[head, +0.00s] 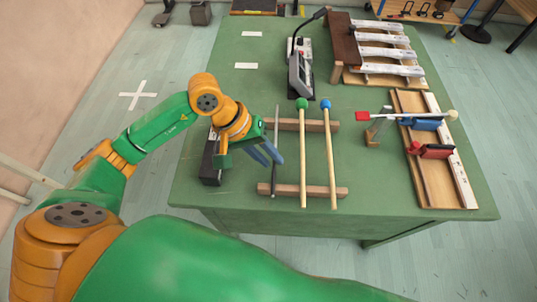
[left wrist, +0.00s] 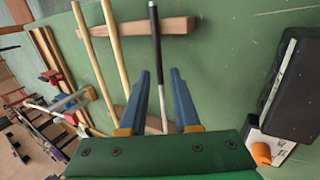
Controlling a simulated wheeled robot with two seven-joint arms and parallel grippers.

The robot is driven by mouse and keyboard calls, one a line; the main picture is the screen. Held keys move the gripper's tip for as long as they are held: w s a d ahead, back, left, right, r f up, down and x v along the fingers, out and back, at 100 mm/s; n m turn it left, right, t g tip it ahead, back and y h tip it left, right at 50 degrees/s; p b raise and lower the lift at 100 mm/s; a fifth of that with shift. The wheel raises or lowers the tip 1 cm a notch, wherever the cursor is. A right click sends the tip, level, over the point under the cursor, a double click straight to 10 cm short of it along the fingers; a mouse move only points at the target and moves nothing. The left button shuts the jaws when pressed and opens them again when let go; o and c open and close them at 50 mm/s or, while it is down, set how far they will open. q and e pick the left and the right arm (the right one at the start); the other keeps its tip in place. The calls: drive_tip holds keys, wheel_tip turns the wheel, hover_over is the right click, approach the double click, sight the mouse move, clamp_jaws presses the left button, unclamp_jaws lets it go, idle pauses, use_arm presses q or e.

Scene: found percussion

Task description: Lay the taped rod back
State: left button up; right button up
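The taped rod (head: 275,135) is thin and grey. It lies across two wooden bars (head: 324,126), left of two mallets, in the head view. In the left wrist view the rod (left wrist: 155,40) has a dark taped stretch and a paler end. My left gripper (head: 274,162) is open, its blue fingers pointing down at the rod. In the left wrist view the rod runs between the fingers (left wrist: 159,75), with a gap on each side. I cannot tell how far above the rod the fingertips are. My right gripper is not in view.
A green-headed mallet (head: 302,150) and a blue-headed mallet (head: 330,150) lie just right of the rod. A dark box (head: 209,165) stands left of my gripper. A wooden board with clamps (head: 437,175) is at right. A microphone device (head: 300,75) stands behind.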

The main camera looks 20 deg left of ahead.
use_arm(q)
drive_tip(key=shift+o, duration=0.5)
drive_tip(key=shift+a+r, duration=0.1)
drive_tip(key=b+v, duration=0.1)
drive_tip(key=v, duration=0.5)
drive_tip(key=shift+a+r, duration=0.2)
drive_tip(key=shift+r, duration=0.2)
drive_tip(key=shift+s+a, duration=0.1)
